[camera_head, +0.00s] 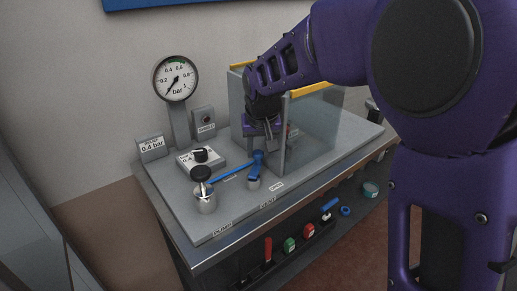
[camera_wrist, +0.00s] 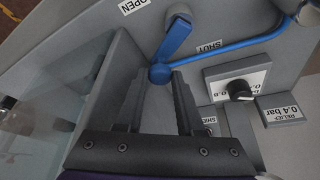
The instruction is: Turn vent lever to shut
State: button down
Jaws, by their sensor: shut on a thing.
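The blue vent lever (camera_head: 255,171) sits on a small silver post (camera_head: 253,184) on the grey bench panel. In the wrist view the lever (camera_wrist: 174,38) runs from the post to a round blue end between my fingertips, lying between the OPEN label (camera_wrist: 133,5) and the SHUT label (camera_wrist: 210,45). My gripper (camera_head: 266,143) reaches down from the right, shut on the lever's round end; it also shows in the wrist view (camera_wrist: 159,80). The exact contact is partly hidden.
A clear guard panel (camera_head: 312,135) stands close beside my gripper. A blue rod (camera_head: 230,170) runs from the lever's end toward the black-knobbed pump (camera_head: 205,197). A relief knob (camera_head: 201,155) and pressure gauge (camera_head: 176,79) stand behind. A tool shelf (camera_head: 290,262) is below.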

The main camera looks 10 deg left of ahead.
jog(key=n, duration=0.1)
jog(key=a+n+y+p, duration=0.1)
jog(key=n, duration=0.1)
jog(key=n+g+p, duration=0.1)
jog(key=shift+a+n+y, duration=0.3)
jog(key=shift+n, duration=0.1)
jog(key=n, duration=0.2)
jog(key=a+n+g+y, duration=0.1)
jog(key=shift+s+p, duration=0.25)
jog(key=shift+p, duration=0.1)
jog(key=shift+s+a+n+g+p, duration=0.15)
jog(key=shift+a+n+g, duration=0.1)
jog(key=shift+n, duration=0.45)
jog(key=shift+s+a+n+g+p, duration=0.15)
jog(key=shift+n+g, duration=0.1)
jog(key=shift+n, duration=0.45)
jog(key=c, duration=0.8)
grip_release()
jog(key=shift+c, duration=0.2)
